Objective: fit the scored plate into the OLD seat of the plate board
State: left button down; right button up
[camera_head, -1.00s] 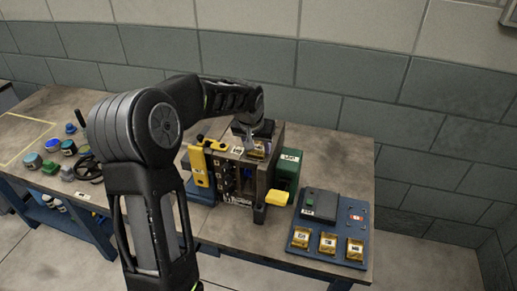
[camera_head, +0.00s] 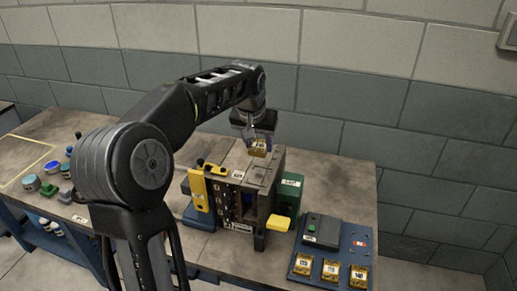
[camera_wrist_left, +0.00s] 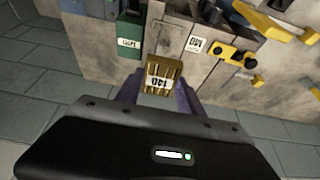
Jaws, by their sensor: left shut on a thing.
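My left gripper (camera_head: 258,133) is shut on a small brass plate (camera_head: 258,148) and holds it above the top of the dark block-shaped machine. In the left wrist view this plate (camera_wrist_left: 160,82) sits between the fingers (camera_wrist_left: 158,98), with grooves and a white label that seems to read 140. The blue plate board (camera_head: 299,252) lies at the right end of the table. Three brass plates (camera_head: 331,269) sit in a row along its front edge. A red-and-white mark (camera_head: 360,243) is at its back right; its lettering is too small to read. My right gripper is not in view.
The machine (camera_head: 262,172) has a yellow lever (camera_head: 198,190) at its left and a yellow tab (camera_head: 278,223) at its front right. A green box (camera_head: 289,190) stands between machine and board. A dark box with a green button (camera_head: 322,232) sits at the board's back left.

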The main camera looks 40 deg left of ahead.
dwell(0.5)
pick_arm(q)
jog(key=s+d+f+m, duration=0.1)
jog(key=d+f, duration=0.3)
jog(key=d, duration=0.3)
jog(key=s+d+f+m+h, duration=0.1)
jog(key=d+f, duration=0.4)
jog(key=d, duration=0.3)
jog(key=s+d+f+m, duration=0.1)
jog(key=d+f, duration=0.4)
jog(key=d, duration=0.3)
jog(key=shift+m, duration=0.4)
jog(key=shift+s+d+f, duration=0.1)
